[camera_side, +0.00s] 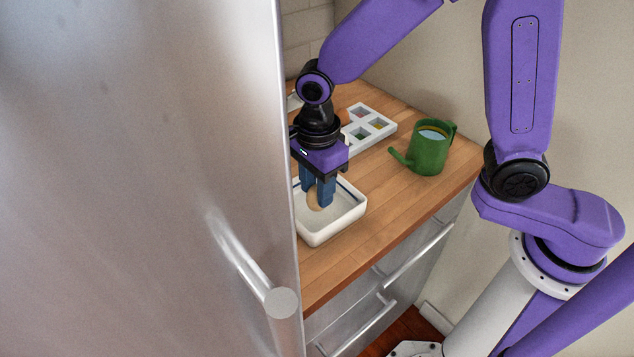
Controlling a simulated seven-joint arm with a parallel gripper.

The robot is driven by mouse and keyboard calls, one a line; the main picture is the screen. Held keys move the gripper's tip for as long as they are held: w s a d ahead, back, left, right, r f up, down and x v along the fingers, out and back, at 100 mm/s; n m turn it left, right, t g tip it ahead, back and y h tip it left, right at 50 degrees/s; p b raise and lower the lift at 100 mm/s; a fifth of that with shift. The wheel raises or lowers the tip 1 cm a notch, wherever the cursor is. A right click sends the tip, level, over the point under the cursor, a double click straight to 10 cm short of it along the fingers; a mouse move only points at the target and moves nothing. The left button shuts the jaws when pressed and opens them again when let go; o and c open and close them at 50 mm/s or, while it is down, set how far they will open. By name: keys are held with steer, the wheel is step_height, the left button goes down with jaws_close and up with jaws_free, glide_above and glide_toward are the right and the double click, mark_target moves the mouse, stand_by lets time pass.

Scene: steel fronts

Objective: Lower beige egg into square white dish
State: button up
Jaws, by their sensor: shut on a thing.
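The square white dish (338,225) stands on the wooden counter, its left side partly hidden by the steel door. My gripper (318,199) points down over the dish, with its blue fingers inside the dish's outline. The beige egg (314,203) is between the fingers and mostly hidden by them. The fingers are shut on it. It is low in the dish, but I cannot tell whether it touches the bottom.
A green watering can (429,150) with liquid in it stands at the right. Behind my gripper is a white compartment tray (381,134) with small coloured contents. A large steel door (140,180) with a bar handle blocks the left. Counter to the dish's right (400,205) is clear.

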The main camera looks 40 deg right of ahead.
steer(key=shift+f, duration=2.4)
stand_by(1.4)
steer(key=o, duration=0.8)
steer(key=shift+c, duration=0.2)
step_height(320, 180, up, 17)
steer(key=s+d+f+n, duration=0.3)
steer(key=s+d+n, duration=0.6)
steer(key=n, duration=0.6)
steer(key=s+d+f+n, duration=0.3)
steer(key=s+d+n, duration=0.5)
steer(key=n, duration=0.7)
steer(key=shift+s+d+n, duration=0.3)
steer(key=shift+s+d, duration=0.1)
steer(key=shift+s, duration=0.55)
